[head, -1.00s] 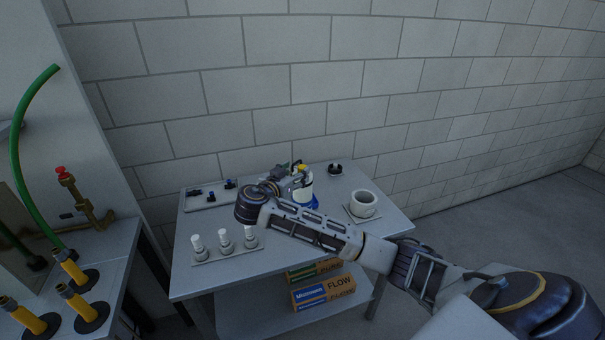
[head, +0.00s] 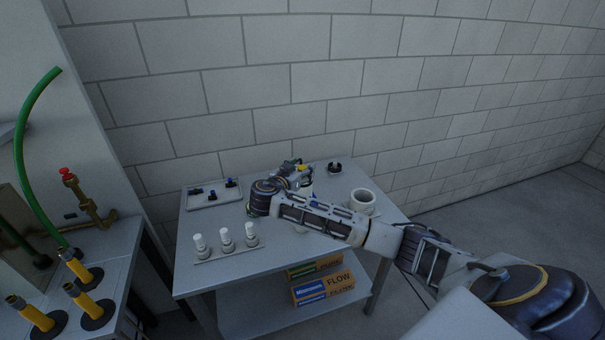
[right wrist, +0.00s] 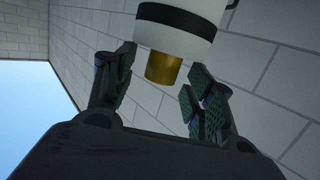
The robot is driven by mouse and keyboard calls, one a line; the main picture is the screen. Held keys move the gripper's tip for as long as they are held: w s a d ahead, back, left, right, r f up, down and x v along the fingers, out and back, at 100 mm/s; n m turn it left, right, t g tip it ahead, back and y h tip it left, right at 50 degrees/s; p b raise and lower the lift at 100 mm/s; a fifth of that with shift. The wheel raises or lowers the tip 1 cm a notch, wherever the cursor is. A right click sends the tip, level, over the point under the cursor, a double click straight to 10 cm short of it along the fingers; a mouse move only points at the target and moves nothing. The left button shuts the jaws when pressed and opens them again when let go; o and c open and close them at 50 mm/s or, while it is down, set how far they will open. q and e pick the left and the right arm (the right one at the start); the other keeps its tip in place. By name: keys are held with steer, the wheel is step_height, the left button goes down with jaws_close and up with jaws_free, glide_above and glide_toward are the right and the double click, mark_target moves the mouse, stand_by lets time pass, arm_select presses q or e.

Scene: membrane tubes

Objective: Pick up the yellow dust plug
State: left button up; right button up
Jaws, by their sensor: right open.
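The yellow dust plug (right wrist: 163,67) is a short gold-yellow cylinder on the end of a white cylindrical body (right wrist: 184,22) with a black band. In the right wrist view it lies between the two pads of my right gripper (right wrist: 158,78). The gripper is open, and gaps show on both sides of the plug. I cannot tell how deep the plug sits between the pads. In the head view my right gripper (head: 302,172) is over the back of the table, and my arm hides most of the white body. My left gripper is not in view.
On the table (head: 235,268) stand white-capped bottles (head: 225,238), a tray (head: 212,204) with small dark-blue parts, a white bowl (head: 362,201) and a black round part (head: 335,167). Flow boxes (head: 322,288) are on the lower shelf. Yellow posts (head: 88,302) stand at left.

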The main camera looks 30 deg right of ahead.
mark_target(301, 169)
steer(key=shift+c, duration=0.2)
steer(key=c, duration=0.7)
steer(key=shift+c, duration=0.2)
steer(key=shift+r+b, duration=1.45)
steer(key=shift+r, duration=3.55)
